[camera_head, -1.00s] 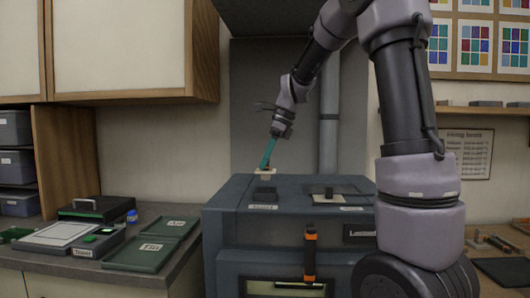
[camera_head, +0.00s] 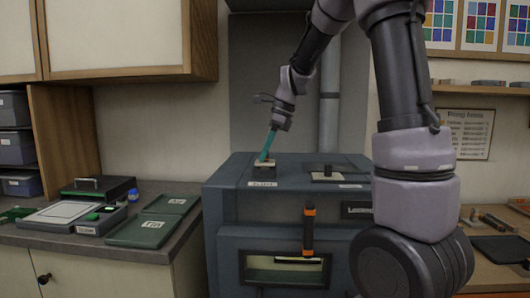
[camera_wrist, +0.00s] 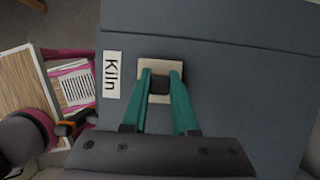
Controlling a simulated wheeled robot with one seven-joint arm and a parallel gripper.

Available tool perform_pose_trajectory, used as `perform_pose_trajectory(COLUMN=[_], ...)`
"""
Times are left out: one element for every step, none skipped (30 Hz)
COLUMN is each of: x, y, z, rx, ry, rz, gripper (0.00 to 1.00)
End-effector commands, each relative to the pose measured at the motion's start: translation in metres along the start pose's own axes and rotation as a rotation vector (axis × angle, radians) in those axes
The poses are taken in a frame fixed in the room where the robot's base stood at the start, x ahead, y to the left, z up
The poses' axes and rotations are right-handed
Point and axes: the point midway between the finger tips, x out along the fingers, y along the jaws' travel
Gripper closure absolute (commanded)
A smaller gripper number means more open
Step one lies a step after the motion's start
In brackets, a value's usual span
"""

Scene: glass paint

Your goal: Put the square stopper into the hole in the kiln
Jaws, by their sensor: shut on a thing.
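The square stopper (camera_wrist: 147,67), a cream plate with a dark knob (camera_wrist: 160,84), is between the teal fingers of my gripper (camera_wrist: 162,88). The fingers are shut on its knob. In the head view, my gripper (camera_head: 265,155) points down and leans slightly, with the stopper (camera_head: 264,163) at its tips.
Another dark-knobbed piece (camera_head: 328,172) stands on the kiln top to the right. An orange-and-black handle (camera_head: 309,232) is on the kiln front. Green trays (camera_head: 138,231) lie on the left counter. A grey pipe (camera_head: 329,125) rises behind the kiln.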

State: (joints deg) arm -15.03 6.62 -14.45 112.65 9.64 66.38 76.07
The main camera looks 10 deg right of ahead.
Motion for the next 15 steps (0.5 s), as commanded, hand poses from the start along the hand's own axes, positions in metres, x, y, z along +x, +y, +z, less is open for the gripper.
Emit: perform_pose_trajectory(x=[-0.0002,-0.0002,-0.0001,0.0001,0.0003,0.0008,0.0012,0.0016,0.0023,0.0029,0.0035,0.0043,0.0048,0.0054,0.0061], y=[-0.0001,-0.0001,-0.0001,-0.0001,0.0000,0.0000,0.0000,0.0000,0.0000,0.0000,0.0000,0.0000,0.0000,0.0000,0.0000], z=[0.0001,0.0001,0.0001,0.0000,-0.0001,-0.0002,-0.0004,-0.0005,-0.0008,-0.0010,-0.0013,-0.0015,-0.0017,-0.0019,-0.0022], rx=[0.000,0.000,0.000,0.000,0.000,0.000,0.000,0.000,0.000,0.000,0.001,0.001,0.001,0.001,0.001], ry=[0.000,0.000,0.000,0.000,0.000,0.000,0.000,0.000,0.000,0.000,0.000,0.000,0.000,0.000,0.000], rz=[0.000,0.000,0.000,0.000,0.000,0.000,0.000,0.000,0.000,0.000,0.001,0.001,0.001,0.001,0.001], gripper=[1.00,1.00,1.00,1.00,1.00,1.00,1.00,1.00,1.00,1.00,1.00,1.00,1.00,1.00,1.00])
